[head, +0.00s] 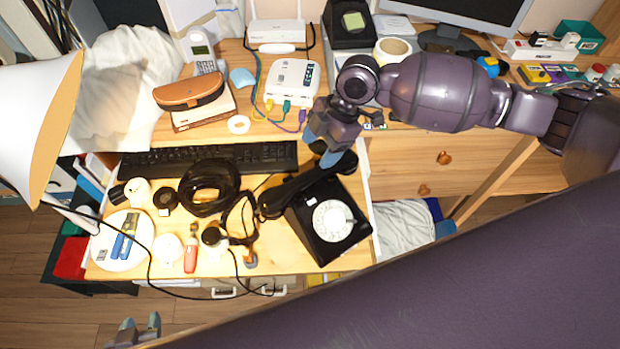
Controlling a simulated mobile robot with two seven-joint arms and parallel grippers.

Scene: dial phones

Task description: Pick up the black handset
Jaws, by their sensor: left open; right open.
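A black handset (297,191) lies across the top of a black dial phone (337,250) with a white dial, on the front right of the wooden desk. Its far right end is partly covered by my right gripper (327,154). My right gripper is open, with its blue-tipped fingers pointing down at that end; I cannot tell whether they touch the handset or are around it. My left gripper (138,330) is open and empty at the bottom left, in front of the desk and well away from the phone.
A black keyboard (215,160) lies behind the handset. A coiled black cable (208,188) and a round white plate (122,258) with small items lie to its left. A white router box (292,78) and a brown case (189,90) stand further back. A lamp (35,125) is at far left.

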